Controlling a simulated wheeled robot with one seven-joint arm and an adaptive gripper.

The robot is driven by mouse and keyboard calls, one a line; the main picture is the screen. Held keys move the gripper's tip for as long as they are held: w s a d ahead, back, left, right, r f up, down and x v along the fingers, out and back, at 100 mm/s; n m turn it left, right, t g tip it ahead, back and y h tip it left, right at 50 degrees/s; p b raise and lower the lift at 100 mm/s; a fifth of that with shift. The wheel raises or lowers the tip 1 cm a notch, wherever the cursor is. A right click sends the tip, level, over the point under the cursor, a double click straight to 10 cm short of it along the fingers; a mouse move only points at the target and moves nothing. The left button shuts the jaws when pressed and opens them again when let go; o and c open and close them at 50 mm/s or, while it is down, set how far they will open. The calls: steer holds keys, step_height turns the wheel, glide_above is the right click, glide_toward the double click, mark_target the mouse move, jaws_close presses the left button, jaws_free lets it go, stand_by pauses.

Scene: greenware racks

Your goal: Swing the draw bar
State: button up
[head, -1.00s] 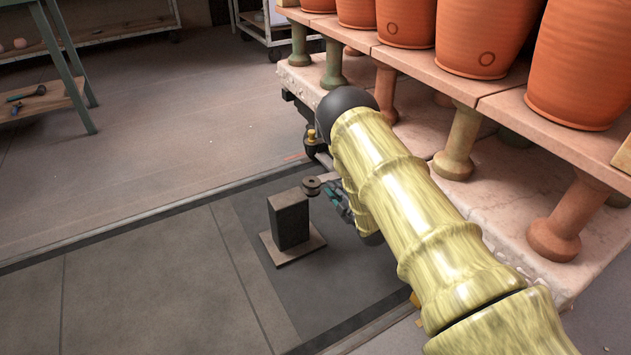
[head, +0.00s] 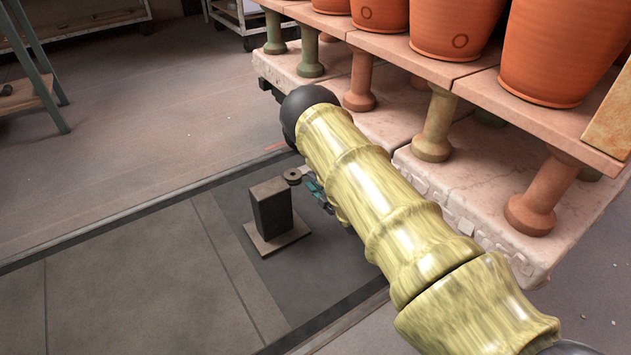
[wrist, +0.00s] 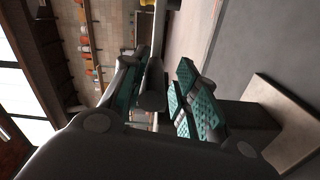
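The draw bar is a slim grey bar ending in a dark round eye (head: 292,177), low in front of the kiln car beside a dark block. Much of the bar is hidden behind my arm in the head view. In the wrist view the grey bar (wrist: 155,78) runs between my fingers. My gripper (wrist: 158,90) has teal pads, one finger on either side of the bar, with narrow gaps showing. It looks open, and firm contact is not clear. In the head view only bits of my gripper (head: 320,195) show beside the eye.
A dark upright block (head: 271,208) on a square plate stands close left of the gripper. The loaded kiln car (head: 480,190), with orange pots (head: 460,28) on props, fills the right side. A green-legged table (head: 38,65) is at far left. Floor at left is open.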

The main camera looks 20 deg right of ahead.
steer(key=shift+a+r, duration=0.1)
steer(key=shift+s, duration=0.1)
steer(key=shift+s, duration=0.25)
steer(key=s+d, duration=0.2)
steer(key=s, duration=0.9)
steer(key=shift+d, duration=0.15)
steer(key=shift+s, duration=0.15)
